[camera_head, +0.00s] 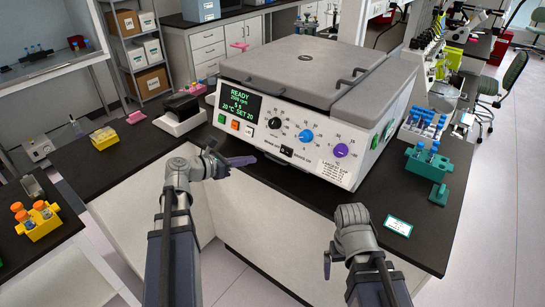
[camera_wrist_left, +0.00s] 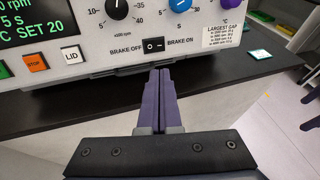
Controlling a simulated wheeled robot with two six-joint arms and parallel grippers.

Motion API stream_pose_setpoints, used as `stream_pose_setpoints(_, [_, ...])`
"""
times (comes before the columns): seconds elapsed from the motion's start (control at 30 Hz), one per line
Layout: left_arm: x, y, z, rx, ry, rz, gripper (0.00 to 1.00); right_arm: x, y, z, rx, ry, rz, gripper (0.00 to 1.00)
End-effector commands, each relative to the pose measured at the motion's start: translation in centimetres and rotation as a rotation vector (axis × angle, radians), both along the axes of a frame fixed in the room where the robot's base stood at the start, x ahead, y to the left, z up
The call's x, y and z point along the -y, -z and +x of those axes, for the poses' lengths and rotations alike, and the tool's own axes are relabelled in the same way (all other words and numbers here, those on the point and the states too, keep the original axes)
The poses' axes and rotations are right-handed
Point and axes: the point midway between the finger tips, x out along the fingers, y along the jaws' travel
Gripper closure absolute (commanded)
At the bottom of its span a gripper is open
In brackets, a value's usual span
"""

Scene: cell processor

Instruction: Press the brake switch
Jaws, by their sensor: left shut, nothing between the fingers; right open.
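The brake switch (camera_wrist_left: 153,45) is a small black rocker between the labels BRAKE OFF and BRAKE ON, low on the front panel of the white cell processor (camera_head: 290,110). It also shows in the head view (camera_head: 287,151). My left gripper (camera_wrist_left: 160,73) is shut and empty, its purple fingers together and pointing at the panel. The fingertips are just below and slightly right of the switch in the left wrist view, apparently short of the panel. In the head view my left gripper (camera_head: 254,159) is left of the switch. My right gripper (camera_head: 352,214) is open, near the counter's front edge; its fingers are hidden.
Knobs and a LID button (camera_wrist_left: 73,54) sit near the switch. The black counter (camera_head: 310,203) has a narrow free strip before the machine. A green tube rack (camera_head: 428,163) and a small card (camera_head: 398,226) are at right. A yellow rack (camera_head: 40,222) is at left.

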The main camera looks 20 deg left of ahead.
Motion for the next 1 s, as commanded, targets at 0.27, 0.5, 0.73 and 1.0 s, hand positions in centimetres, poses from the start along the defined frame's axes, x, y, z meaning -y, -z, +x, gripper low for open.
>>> stream_pose_setpoints(0.27, [2.5,1.7,3.5,0.0,0.006,0.002,1.0,0.0,1.7,0.0,0.0,0.0,0.0,0.0])
stream_pose_setpoints(0.5, [5.3,3.1,7.2,0.0,0.004,0.001,1.0,0.0,3.1,0.0,0.0,0.0,0.0,0.0])
stream_pose_setpoints(0.73, [7.1,4.0,9.6,-0.001,0.003,0.002,1.0,0.0,4.0,0.0,0.0,0.0,0.0,0.0])
stream_pose_setpoints(1.0, [7.9,4.2,10.5,0.0,0.002,0.002,1.0,0.0,4.2,0.0,0.0,0.0,0.0,0.0])
